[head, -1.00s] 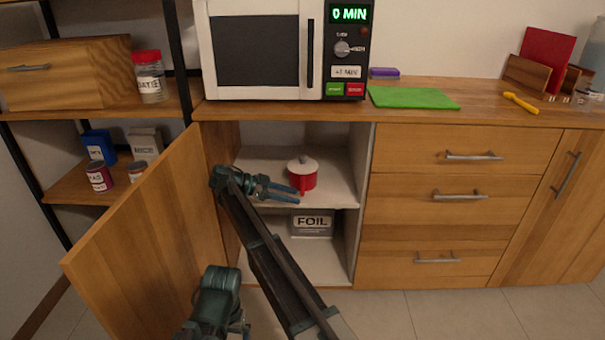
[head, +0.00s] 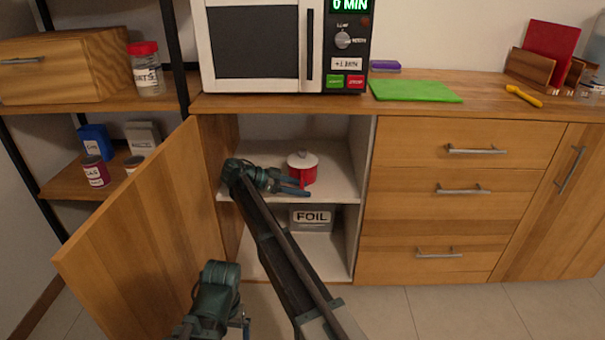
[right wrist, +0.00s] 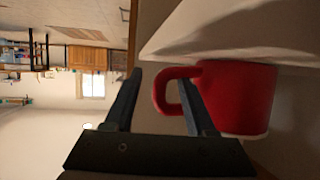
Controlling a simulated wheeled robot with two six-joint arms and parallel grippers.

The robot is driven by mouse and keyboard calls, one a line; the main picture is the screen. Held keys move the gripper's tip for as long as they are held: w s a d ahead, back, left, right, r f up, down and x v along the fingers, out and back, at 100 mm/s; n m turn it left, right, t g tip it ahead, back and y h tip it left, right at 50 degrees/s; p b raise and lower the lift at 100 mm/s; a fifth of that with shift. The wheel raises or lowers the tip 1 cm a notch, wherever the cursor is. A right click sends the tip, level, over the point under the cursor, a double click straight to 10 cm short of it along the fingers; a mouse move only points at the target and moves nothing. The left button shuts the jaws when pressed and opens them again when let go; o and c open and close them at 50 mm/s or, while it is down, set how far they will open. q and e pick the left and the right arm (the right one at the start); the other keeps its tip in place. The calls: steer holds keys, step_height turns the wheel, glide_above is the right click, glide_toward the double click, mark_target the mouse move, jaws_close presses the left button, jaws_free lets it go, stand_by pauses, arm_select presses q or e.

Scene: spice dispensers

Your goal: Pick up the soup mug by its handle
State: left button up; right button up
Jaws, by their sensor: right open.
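The red soup mug (head: 303,175) with a pale lid stands on the upper shelf of the open cabinet. In the right wrist view the mug (right wrist: 240,95) is on the right, turned sideways, with its loop handle (right wrist: 162,92) facing left. My right gripper (head: 306,188) is open at the mug's front. In the right wrist view its fingers (right wrist: 155,90) are either side of the handle's outer bar. One finger appears at the loop's opening, the other outside it; contact cannot be told. My left gripper's fingers are not clearly visible.
The open cabinet door (head: 150,225) stands to the left of my arm. A FOIL box (head: 311,219) sits on the lower shelf. A microwave (head: 260,45) stands on the counter above.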

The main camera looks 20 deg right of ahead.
steer(key=b+x, duration=0.1)
steer(key=x, duration=0.2)
steer(key=shift+d, duration=0.3)
jaws_close()
stand_by(1.1)
